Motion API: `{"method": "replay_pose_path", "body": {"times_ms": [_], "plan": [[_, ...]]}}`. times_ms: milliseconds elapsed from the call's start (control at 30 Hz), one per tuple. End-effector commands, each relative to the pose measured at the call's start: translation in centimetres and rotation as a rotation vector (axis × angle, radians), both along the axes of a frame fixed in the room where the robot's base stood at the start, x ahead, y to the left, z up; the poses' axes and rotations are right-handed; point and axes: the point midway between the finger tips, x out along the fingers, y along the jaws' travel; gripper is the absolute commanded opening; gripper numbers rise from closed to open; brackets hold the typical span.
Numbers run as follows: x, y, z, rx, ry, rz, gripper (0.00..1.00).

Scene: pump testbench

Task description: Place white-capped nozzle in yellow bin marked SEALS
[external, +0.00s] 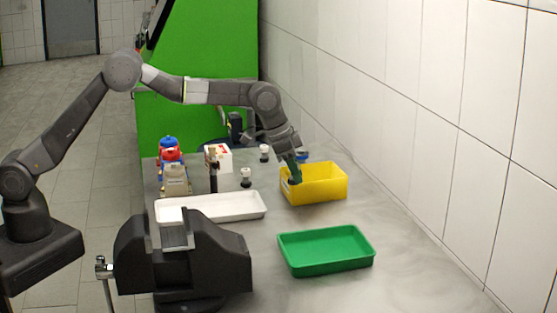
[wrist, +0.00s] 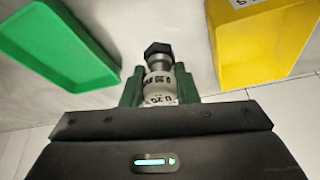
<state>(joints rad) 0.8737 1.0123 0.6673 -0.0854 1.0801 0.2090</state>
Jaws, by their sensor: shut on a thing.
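My gripper (external: 293,170) is at the left side of the yellow bin (external: 322,184) in the external view. In the wrist view my gripper (wrist: 159,88) has its green fingers shut on a nozzle (wrist: 158,78), which has a white band with dark print and a black hex end. The held nozzle cannot be made out in the external view. The yellow bin (wrist: 255,72) is at the upper right of the wrist view, apart from the nozzle. A white label shows at its edge, with only part of its lettering visible.
A green tray (external: 326,264) lies in front of the bin; a white tray (external: 240,205) lies left. Two small white-topped parts (external: 246,177) (external: 264,153) stand behind the white tray. A black vise (external: 200,262) fills the near left. A tiled wall (external: 430,120) borders the right.

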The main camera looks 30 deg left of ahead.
Motion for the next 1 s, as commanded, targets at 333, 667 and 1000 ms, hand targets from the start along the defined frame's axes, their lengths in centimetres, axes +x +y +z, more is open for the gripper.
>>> {"method": "replay_pose_path", "body": {"times_ms": [333, 667, 1000], "plan": [[11.8, 3.3, 0.3, -0.007, 0.011, 0.035, 0.04], [14.3, 4.7, -2.4, -0.006, 0.016, 0.036, 0.04], [14.3, 4.6, -6.4, -0.009, 0.014, 0.037, 0.04]]}}
